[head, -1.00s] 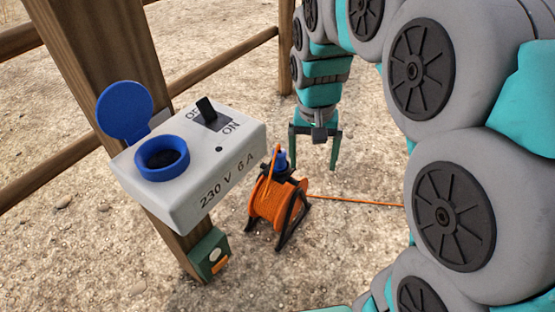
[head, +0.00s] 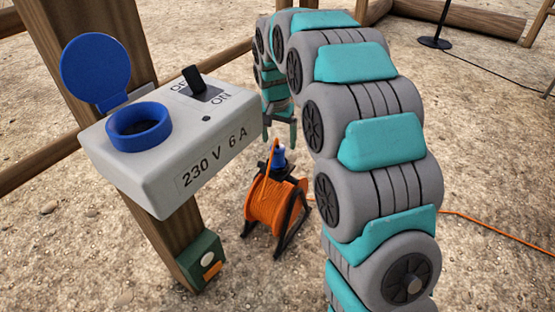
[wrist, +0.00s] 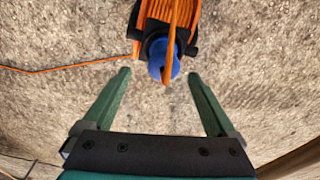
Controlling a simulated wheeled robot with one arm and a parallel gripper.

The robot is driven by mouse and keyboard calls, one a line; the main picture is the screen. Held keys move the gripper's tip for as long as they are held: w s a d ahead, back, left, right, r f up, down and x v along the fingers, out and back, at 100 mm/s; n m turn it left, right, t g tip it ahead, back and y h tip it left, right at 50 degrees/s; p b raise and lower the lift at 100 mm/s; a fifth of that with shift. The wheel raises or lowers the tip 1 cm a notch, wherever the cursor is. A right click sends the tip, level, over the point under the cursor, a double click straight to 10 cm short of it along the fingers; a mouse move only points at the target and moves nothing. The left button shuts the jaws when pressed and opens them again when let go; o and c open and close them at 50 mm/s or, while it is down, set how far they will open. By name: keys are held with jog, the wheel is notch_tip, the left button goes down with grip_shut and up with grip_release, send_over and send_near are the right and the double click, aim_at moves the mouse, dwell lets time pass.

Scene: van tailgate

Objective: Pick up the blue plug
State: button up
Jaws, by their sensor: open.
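The blue plug (head: 278,156) sits at the top of the orange cable reel (head: 272,205), on the ground beyond the power box. In the wrist view the blue plug (wrist: 158,60) shows at the top middle, with an orange cable running over it. My gripper (wrist: 158,82) is open and empty. The plug appears just beyond its fingertips, roughly centred between them, and I see no contact.
A grey power box (head: 170,150) with a blue socket, open blue lid (head: 96,68) and black switch is fixed to a wooden post (head: 110,30). A green box (head: 203,262) sits low on the post. Wooden rails stand behind. Orange cable (head: 490,229) trails right across gravel.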

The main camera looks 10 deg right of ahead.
aim_at(277, 145)
jog(key=f, duration=0.3)
jog(key=f+b, duration=0.1)
jog(key=f, duration=0.1)
jog(key=shift+w+a+f, duration=0.15)
jog(key=shift+w+f, duration=0.05)
jog(key=shift+w, duration=0.15)
grip_shut()
dwell(0.4)
